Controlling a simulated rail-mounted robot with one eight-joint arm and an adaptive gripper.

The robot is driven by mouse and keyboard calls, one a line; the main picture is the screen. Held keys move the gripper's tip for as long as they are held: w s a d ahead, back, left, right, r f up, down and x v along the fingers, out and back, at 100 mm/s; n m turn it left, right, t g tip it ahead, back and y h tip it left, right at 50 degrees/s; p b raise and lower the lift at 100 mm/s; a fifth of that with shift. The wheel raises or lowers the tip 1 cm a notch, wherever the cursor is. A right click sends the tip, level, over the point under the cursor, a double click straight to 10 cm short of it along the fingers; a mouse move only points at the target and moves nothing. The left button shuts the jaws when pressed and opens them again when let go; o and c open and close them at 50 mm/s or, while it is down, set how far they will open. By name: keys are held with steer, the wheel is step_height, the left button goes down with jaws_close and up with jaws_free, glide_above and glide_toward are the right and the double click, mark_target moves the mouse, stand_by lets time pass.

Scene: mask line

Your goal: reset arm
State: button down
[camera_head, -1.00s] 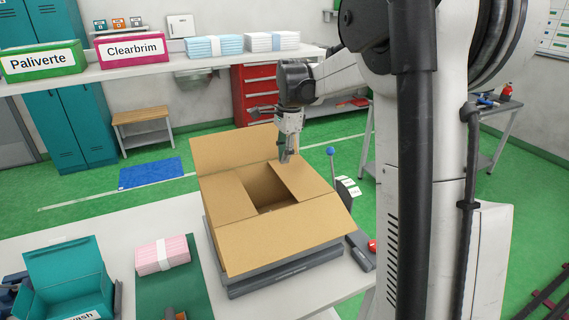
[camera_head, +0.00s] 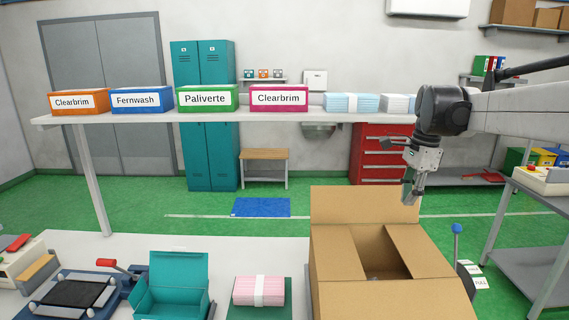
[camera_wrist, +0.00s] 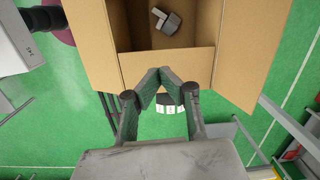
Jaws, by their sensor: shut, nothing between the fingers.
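My gripper (camera_head: 408,199) hangs at the right in the head view, above the back right of the open cardboard box (camera_head: 372,301). It is shut with nothing between its fingers, and it points downward. In the wrist view my gripper (camera_wrist: 165,72) has its fingertips together near the box wall (camera_wrist: 168,67). A small dark grey thing (camera_wrist: 165,21) shows inside the box in the wrist view; I cannot tell what it is.
A shelf at the back carries labelled boxes, such as the green Paliverte box (camera_head: 208,98), and blue packs (camera_head: 351,103). An open teal box (camera_head: 172,296) and a pink pack (camera_head: 259,291) are on the front table. A blue-knobbed lever (camera_head: 457,229) stands right of the cardboard box.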

steer(key=s+a+f+n+t+b, duration=0.1)
steer(key=s+a+f+n, duration=0.3)
steer(key=s, duration=0.5)
steer(key=s+a+f+n+t+b, duration=0.1)
steer(key=s+a+f+n+t, duration=0.2)
steer(key=s+a+n, duration=0.3)
steer(key=s+a+f+n+t+b, duration=0.2)
steer(key=s+a+f+n, duration=0.3)
steer(key=s, duration=0.7)
steer(key=f+n, duration=0.1)
steer(key=n, duration=0.1)
steer(key=shift+s+a+n+t+h, duration=0.15)
steer(key=shift+a+n+t+h, duration=0.15)
steer(key=shift+t+h, duration=0.1)
steer(key=shift+f, duration=0.1)
